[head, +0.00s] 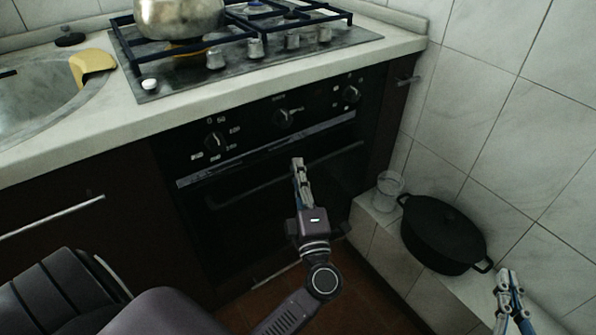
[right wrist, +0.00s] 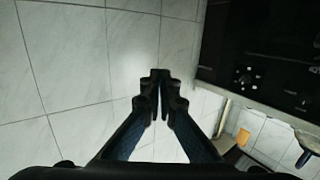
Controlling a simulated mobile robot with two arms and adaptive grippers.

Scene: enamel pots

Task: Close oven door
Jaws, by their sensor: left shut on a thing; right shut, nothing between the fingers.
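The oven (head: 280,150) is black and built in under the counter, with several knobs on its panel. Its door (head: 245,235) stands upright or nearly so below a pale strip; I cannot tell whether a small gap is left at the top. The door's bar handle (head: 240,192) runs across its upper part. My left gripper (head: 298,165) is shut on the handle near its middle, its fingers hiding part of the bar. My right gripper (head: 509,285) is shut and empty, far to the right of the oven; in the right wrist view its fingertips (right wrist: 160,80) meet before pale wall tiles.
A black lidded pot (head: 440,235) and a clear glass (head: 388,190) stand on a tiled ledge (head: 380,218) right of the oven. A gas hob (head: 345,45) with a metal pot (head: 180,18) is above. The tiled wall (head: 480,110) bounds the right side.

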